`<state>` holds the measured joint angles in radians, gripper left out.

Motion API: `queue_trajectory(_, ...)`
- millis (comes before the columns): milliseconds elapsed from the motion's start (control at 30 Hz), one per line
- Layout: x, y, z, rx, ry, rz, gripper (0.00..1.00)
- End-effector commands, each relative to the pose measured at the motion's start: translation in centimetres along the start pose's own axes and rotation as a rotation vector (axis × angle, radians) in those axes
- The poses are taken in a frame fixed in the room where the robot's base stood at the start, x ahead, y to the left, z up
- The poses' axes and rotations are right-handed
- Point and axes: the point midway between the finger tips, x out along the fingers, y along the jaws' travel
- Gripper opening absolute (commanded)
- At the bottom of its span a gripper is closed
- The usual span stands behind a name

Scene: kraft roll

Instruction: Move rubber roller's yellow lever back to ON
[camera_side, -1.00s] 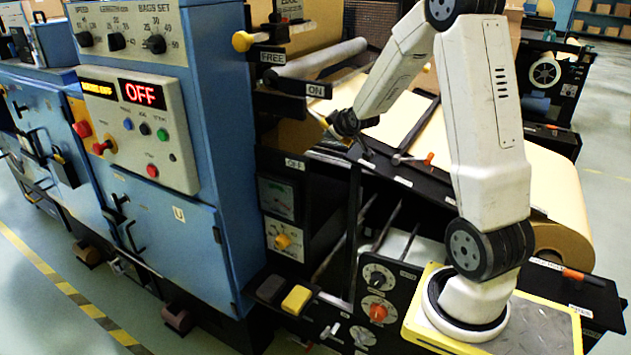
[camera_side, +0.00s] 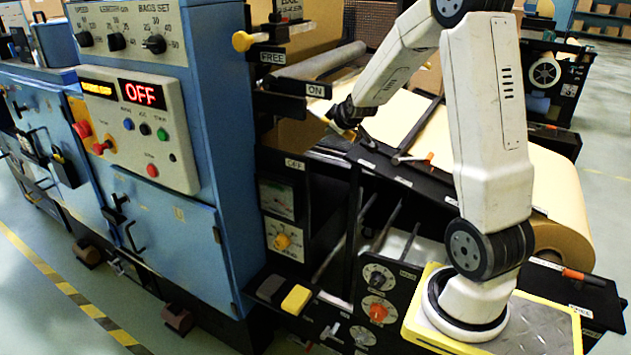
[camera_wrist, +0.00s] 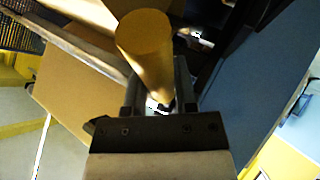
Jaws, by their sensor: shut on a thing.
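The yellow lever shows in the wrist view as a yellow cylindrical grip (camera_wrist: 145,48) between the fingers of my gripper (camera_wrist: 155,95), its round end towards the camera. My gripper is shut on it. In the side view my gripper (camera_side: 338,116) is just below and right of the ON label (camera_side: 315,90), above the OFF label (camera_side: 295,164). There the held grip is mostly hidden by the gripper. The grey rubber roller (camera_side: 335,60) lies behind the ON bracket.
Another yellow knob (camera_side: 243,41) sticks out by the FREE label (camera_side: 272,57). The blue control cabinet (camera_side: 215,130) stands left, its red display (camera_side: 140,94) reading OFF. The kraft roll (camera_side: 555,200) is at right.

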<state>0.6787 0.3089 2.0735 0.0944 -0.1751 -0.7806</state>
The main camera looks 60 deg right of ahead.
Motion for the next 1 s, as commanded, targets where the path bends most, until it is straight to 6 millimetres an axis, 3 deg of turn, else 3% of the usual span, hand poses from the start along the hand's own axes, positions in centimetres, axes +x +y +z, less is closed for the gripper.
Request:
queue_trajectory(33,0.0,0.0,0.0,0.0,0.0,0.001,0.38)
queue_trajectory(133,0.0,0.0,0.0,0.0,0.0,0.001,0.7)
queue_trajectory(667,-0.5,0.1,0.0,0.0,0.002,0.001,0.7)
queue_trajectory(1000,-3.1,0.1,-0.1,0.0,0.002,0.002,0.7)
